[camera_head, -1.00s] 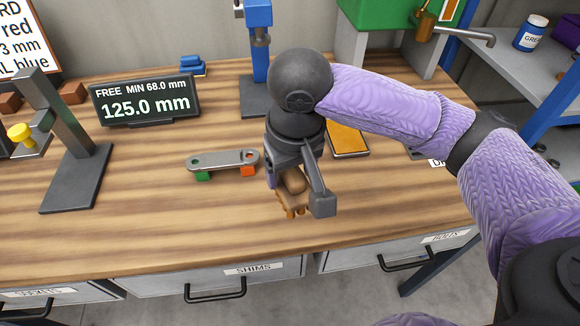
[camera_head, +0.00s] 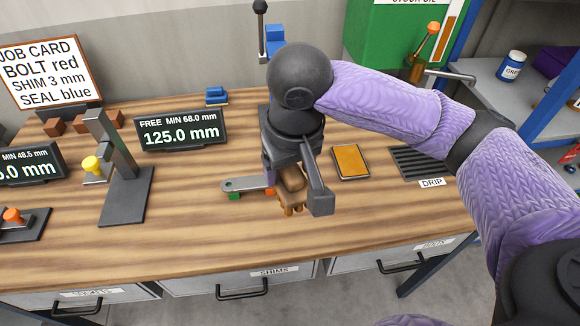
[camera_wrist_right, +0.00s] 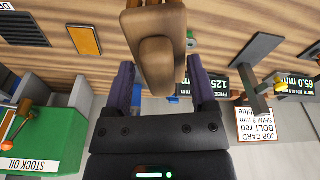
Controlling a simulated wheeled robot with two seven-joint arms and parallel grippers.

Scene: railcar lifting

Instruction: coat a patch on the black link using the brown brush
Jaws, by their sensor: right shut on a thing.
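My right gripper (camera_head: 293,186) is shut on the brown brush (camera_head: 291,197), which hangs over the wooden bench with its bristle end down. The brush also shows in the right wrist view (camera_wrist_right: 160,62), between the two fingers. The link (camera_head: 243,185) looks grey rather than black. It lies across a green block and an orange block, just left of the brush in the head view. My gripper and the brush hide its right end. I cannot tell whether the brush touches it. My left gripper is not in view.
An orange-topped pad (camera_head: 350,162) and a dark drip grate (camera_head: 420,162) lie to the right. A display reading 125.0 mm (camera_head: 181,131) and a dark stand (camera_head: 126,195) are at left. The green stock oil unit (camera_head: 385,45) stands behind. The bench front is clear.

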